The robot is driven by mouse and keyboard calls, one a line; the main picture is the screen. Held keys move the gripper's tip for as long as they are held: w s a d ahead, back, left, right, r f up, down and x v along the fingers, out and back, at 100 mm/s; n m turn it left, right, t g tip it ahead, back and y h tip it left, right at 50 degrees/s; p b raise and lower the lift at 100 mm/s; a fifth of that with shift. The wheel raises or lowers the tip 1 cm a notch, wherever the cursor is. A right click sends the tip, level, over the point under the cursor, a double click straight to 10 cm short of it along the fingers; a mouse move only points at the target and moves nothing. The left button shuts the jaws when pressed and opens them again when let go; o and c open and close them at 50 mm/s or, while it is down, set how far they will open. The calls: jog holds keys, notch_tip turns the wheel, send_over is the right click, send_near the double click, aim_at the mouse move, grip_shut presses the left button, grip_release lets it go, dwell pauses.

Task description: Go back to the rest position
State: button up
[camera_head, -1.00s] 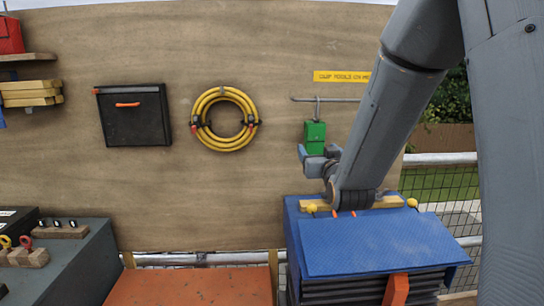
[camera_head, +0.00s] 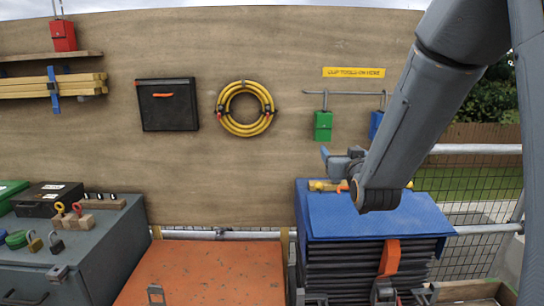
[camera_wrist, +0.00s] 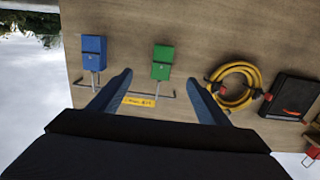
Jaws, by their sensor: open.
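My gripper (camera_head: 330,160) is in front of the wooden wall, above the back of the blue-topped stack (camera_head: 330,222). In the wrist view, my gripper (camera_wrist: 160,78) has its two fingers apart with nothing held between them. Beyond the fingers, a green box (camera_wrist: 163,60) and a blue box (camera_wrist: 93,52) hang from a rail on the wall. In the head view the green box (camera_head: 322,126) and blue box (camera_head: 376,124) hang clear of the gripper. My forearm covers part of the blue top.
A coiled yellow hose (camera_head: 245,108) and a black case (camera_head: 167,105) are on the wall (camera_head: 205,55). A grey cabinet (camera_head: 90,250) with padlocks stands at left. An orange surface (camera_head: 205,270) lies low in the middle. Mesh fencing (camera_head: 470,190) is at right.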

jog(key=s+f+g, duration=0.3)
jog(key=s+f, duration=0.1)
jog(key=f, duration=0.1)
jog(key=s+f+g, duration=0.3)
jog(key=s+f, duration=0.1)
jog(key=f, duration=0.1)
jog(key=s+f+g, duration=0.3)
jog(key=s+f, duration=0.1)
jog(key=f, duration=0.1)
jog(key=shift+s+a+f, duration=0.15)
jog(key=shift+s+a, duration=0.05)
jog(key=shift+a, duration=0.15)
jog(key=s+f+g, duration=0.2)
jog(key=s+g, duration=0.2)
jog(key=s, duration=0.5)
jog(key=s+f+g, duration=0.3)
jog(key=s, duration=0.7)
jog(key=shift+s+f+g, duration=0.15)
jog(key=shift+s+g, duration=0.05)
jog(key=shift+g, duration=0.2)
jog(key=shift+d, duration=0.1)
